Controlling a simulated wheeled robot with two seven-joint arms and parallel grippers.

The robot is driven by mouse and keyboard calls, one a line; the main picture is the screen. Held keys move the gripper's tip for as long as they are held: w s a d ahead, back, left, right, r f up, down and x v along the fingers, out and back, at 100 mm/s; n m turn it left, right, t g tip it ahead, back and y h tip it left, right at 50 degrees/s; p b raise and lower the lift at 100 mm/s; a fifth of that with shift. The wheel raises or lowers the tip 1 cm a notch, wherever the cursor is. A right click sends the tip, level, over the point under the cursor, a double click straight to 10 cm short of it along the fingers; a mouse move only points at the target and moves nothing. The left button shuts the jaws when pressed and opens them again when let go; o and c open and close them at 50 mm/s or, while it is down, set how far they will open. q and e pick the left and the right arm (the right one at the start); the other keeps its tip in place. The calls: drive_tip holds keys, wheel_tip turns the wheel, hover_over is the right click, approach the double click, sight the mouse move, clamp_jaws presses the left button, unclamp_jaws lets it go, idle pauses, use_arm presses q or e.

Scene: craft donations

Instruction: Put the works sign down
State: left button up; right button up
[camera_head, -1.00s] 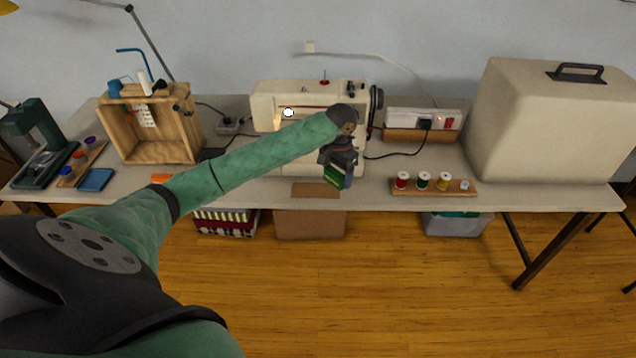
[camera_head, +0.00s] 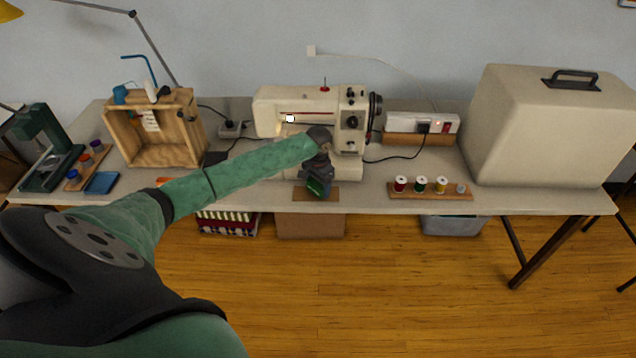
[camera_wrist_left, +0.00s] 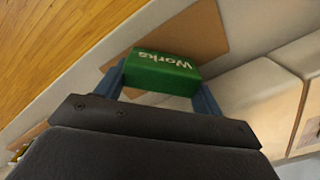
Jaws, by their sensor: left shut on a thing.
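The works sign (camera_wrist_left: 162,72) is a small green block with white lettering reading "Works". In the left wrist view it sits between the two blue fingers of my left gripper (camera_wrist_left: 163,84), which is shut on it. In the head view my left gripper (camera_head: 317,180) points down at the table's front part, in front of the sewing machine, with the green sign (camera_head: 317,187) at its tip. A flat brown mat (camera_head: 300,194) lies at the table edge just under and beside the sign. I cannot tell whether the sign touches the mat. My right gripper is not in view.
The white sewing machine (camera_head: 350,140) stands behind the gripper. A wooden rack (camera_head: 432,192) of thread spools and a large beige case (camera_head: 530,130) are to the right. A wooden crate (camera_head: 190,150) stands left. The table's front edge is close to the mat.

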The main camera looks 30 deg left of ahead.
sight(318, 182)
use_arm(q)
drive_tip(key=shift+f, duration=0.15)
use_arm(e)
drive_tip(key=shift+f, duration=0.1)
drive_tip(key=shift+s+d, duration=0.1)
use_arm(q)
drive_tip(key=o, duration=0.7)
drive_tip(key=shift+f, duration=0.1)
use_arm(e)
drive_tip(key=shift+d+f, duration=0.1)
use_arm(q)
drive_tip(key=shift+r, duration=0.35)
wheel_tip(318, 182, up, 12)
drive_tip(key=b, duration=0.3)
drive_tip(key=shift+f, duration=0.2)
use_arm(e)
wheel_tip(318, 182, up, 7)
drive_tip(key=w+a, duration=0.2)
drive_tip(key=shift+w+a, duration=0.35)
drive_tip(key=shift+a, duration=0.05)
